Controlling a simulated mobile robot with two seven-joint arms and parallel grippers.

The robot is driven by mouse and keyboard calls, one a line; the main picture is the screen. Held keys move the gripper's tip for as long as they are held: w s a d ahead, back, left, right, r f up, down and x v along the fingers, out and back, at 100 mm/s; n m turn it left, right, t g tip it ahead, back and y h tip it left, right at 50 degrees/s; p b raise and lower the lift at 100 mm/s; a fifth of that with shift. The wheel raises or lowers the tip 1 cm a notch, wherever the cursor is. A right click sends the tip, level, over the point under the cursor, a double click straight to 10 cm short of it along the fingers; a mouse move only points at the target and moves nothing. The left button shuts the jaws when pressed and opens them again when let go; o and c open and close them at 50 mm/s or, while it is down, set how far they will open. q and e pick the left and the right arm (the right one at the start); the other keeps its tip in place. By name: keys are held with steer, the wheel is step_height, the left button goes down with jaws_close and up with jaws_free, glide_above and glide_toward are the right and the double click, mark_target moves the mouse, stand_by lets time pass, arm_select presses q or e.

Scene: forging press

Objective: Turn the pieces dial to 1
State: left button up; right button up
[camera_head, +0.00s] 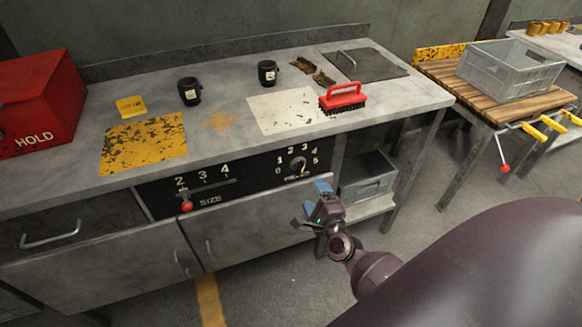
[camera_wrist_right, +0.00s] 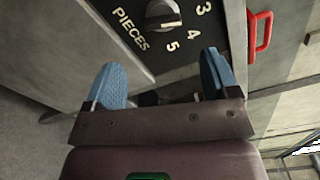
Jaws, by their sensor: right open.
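The pieces dial (camera_head: 298,164) is a dark round knob on the black panel at the front of the workbench. Numbers 0 to 5 arc around it. In the right wrist view the knob (camera_wrist_right: 162,14) is cut off at the top; its light mark appears on the side toward the 5, but the exact setting cannot be told. My right gripper (camera_head: 315,200) is open and empty, below and right of the dial, apart from it. In the right wrist view its blue fingers (camera_wrist_right: 162,62) are spread below the knob, over the panel's edge. My left gripper is not in view.
The size slider with a red knob (camera_head: 187,206) is left of the dial on the same panel. Cabinet doors (camera_head: 245,225) with handles lie below. A grey bin (camera_head: 368,184) sits on the shelf to the right. A red brush (camera_head: 344,96) lies on the bench above.

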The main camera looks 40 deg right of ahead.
mark_target(302, 172)
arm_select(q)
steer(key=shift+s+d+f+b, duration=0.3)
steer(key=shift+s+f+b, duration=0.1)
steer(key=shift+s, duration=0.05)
arm_select(e)
steer(key=shift+x, duration=5.25)
steer(key=shift+d+r, duration=0.1)
steer(key=shift+d, duration=0.05)
steer(key=shift+s, duration=0.1)
steer(key=c, duration=0.9)
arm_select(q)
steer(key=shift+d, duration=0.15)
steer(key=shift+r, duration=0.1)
